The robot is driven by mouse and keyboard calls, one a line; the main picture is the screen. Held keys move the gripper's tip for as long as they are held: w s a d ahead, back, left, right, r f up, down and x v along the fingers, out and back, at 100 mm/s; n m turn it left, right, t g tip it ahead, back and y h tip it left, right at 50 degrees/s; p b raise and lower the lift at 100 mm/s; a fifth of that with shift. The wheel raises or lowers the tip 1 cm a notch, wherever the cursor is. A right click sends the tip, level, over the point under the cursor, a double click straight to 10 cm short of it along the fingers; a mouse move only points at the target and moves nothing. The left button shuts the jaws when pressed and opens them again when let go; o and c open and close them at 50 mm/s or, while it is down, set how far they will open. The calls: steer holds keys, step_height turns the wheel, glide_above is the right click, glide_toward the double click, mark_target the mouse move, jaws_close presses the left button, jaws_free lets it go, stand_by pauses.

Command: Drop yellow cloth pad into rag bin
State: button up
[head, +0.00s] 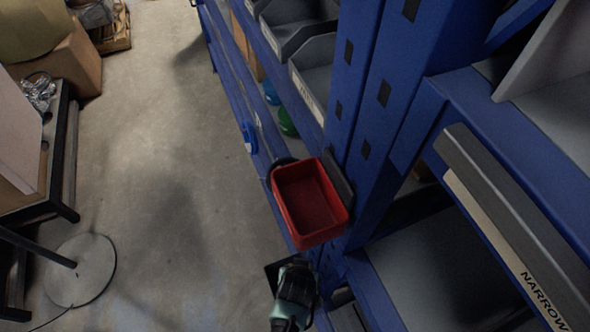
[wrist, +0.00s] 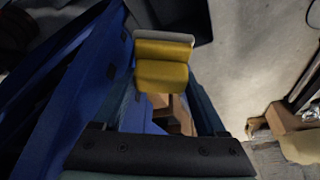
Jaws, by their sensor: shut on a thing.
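The yellow cloth pad (wrist: 163,72) shows in the wrist view between the fingertips of my gripper (wrist: 162,86), which is shut on it. A pale strip runs along the pad's upper edge. The pad does not show in the head view, where my dark and teal arm end (head: 293,288) is low in the picture, just below a red open-topped box (head: 309,236). The red box is by the blue rack post and looks empty. A dark, box-like shape (wrist: 187,24) lies beyond the pad in the wrist view. I cannot tell which of these is the rag bin.
The blue rack (head: 350,75) stands close on the right, with grey bins (head: 318,62) on its shelves. A grey ledge (head: 490,200) juts out at right. A round stand base (head: 80,270) is on the floor at left. The concrete floor (head: 160,150) between is mostly clear.

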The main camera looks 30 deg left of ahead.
step_height(320, 180, down, 3)
steer(key=shift+r+b, duration=0.15)
steer(key=shift+b, duration=0.75)
steer(key=shift+r, duration=0.1)
steer(key=o, duration=1.4)
steer(key=v, duration=1.3)
steer(key=shift+s, duration=0.1)
